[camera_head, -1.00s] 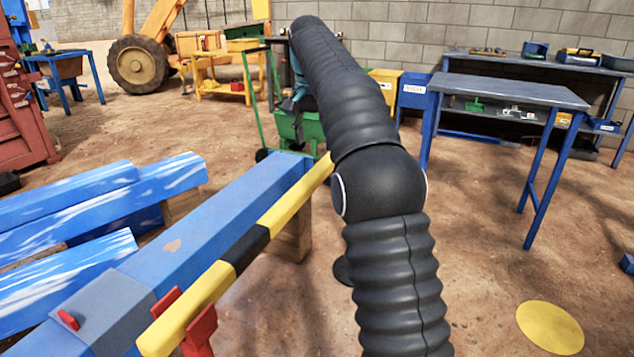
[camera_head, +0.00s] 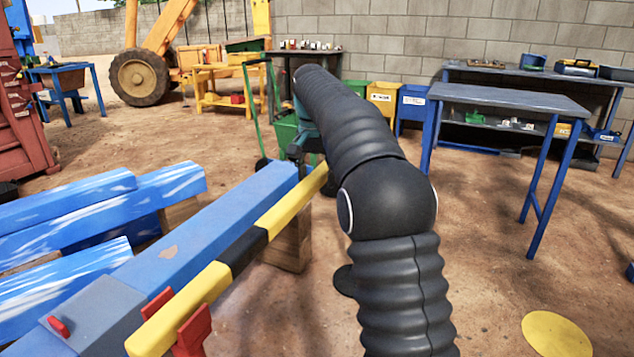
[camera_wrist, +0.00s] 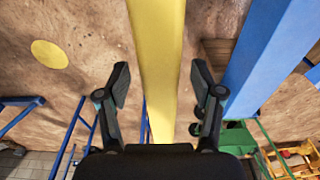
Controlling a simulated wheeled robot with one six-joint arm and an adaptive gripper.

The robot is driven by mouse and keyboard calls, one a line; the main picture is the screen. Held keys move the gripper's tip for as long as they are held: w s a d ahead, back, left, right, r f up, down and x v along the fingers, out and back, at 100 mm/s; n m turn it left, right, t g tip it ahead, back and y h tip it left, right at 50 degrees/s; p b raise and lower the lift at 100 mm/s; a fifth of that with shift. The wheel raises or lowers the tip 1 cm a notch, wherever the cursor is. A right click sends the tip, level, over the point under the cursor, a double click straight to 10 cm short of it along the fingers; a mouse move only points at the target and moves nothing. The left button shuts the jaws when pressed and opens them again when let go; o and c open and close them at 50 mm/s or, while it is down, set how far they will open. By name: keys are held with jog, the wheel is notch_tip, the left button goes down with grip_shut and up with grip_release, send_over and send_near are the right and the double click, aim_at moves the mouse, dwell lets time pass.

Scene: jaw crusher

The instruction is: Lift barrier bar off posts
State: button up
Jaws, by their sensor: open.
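The yellow and black barrier bar (camera_head: 205,285) runs diagonally beside a long blue beam (camera_head: 195,235). Its near end sits at a red forked post (camera_head: 193,332); its far end and any far post are hidden behind my arm. In the wrist view a yellow stretch of the bar (camera_wrist: 157,40) runs down the middle of the picture. My gripper (camera_wrist: 161,80) is open, with one finger on each side of the bar as seen there. Neither finger visibly touches it, and the depth between them is hard to judge. In the head view the gripper is mostly hidden by my arm.
Blue planks (camera_head: 90,215) lie stacked to the left. A green cart (camera_head: 285,130) stands just beyond the bar's far end. A blue-legged table (camera_head: 510,97) stands to the right. The dirt floor right of the bar is open, with a yellow disc (camera_head: 556,334) on it.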

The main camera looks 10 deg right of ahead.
grip_shut()
